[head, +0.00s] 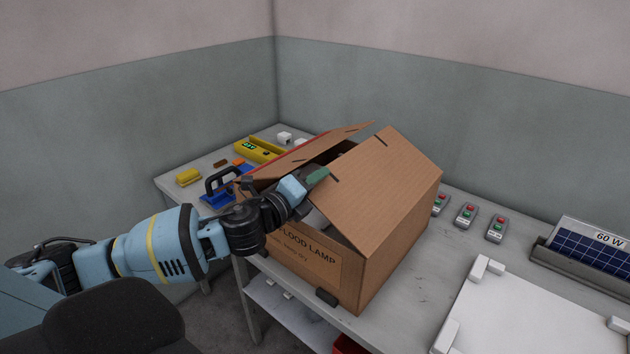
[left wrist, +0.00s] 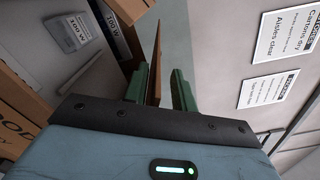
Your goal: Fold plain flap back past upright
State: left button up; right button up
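An open cardboard carton (head: 318,280) printed "FLOOD LAMP" stands at the table's front edge. Its plain flap (head: 390,175) is raised from the right side, leaning in over the opening. A red-edged flap (head: 300,154) is at the opposite, left side. My left gripper (head: 318,178) is at the plain flap's free edge, one green finger showing in front of it. My right gripper is not in view.
Several button boxes (head: 466,214) stand to the right. A white panel (head: 520,310) and a solar panel (head: 590,250) occupy the right of the table. Walls stand behind.

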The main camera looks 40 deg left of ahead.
pick_arm(q)
grip_shut()
dwell(1.4)
